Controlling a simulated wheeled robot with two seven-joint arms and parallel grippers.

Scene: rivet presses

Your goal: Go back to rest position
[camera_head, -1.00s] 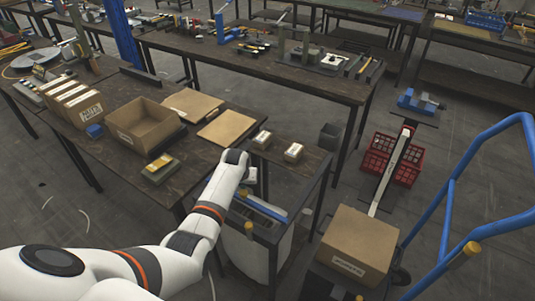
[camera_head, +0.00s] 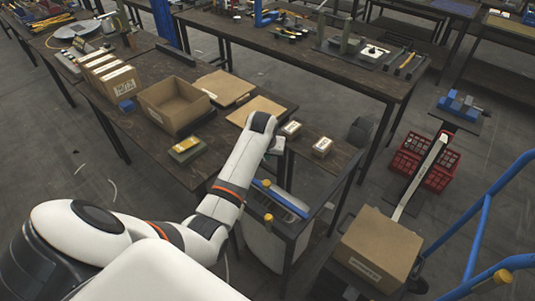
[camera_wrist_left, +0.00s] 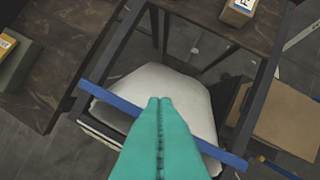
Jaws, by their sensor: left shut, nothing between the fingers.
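My left arm reaches in from the lower left of the head view, over the near end of the workbench. My left gripper (camera_head: 276,146) is mostly hidden behind its own wrist there. In the left wrist view its teal fingers (camera_wrist_left: 160,102) are pressed together with nothing between them. They point down over a black frame holding a white bag-like liner (camera_wrist_left: 160,83) and crossed by a blue bar (camera_wrist_left: 215,151). The same liner (camera_head: 262,245) shows below the arm in the head view. My right gripper is not in view.
The dark workbench (camera_head: 165,62) carries an open cardboard box (camera_head: 160,115), flat cardboard pieces and small boxes (camera_head: 321,147). A closed carton (camera_head: 375,235) stands on the right near a blue-railed cart (camera_head: 480,220). Red crates (camera_head: 439,172) sit behind it. Grey floor lies between the benches.

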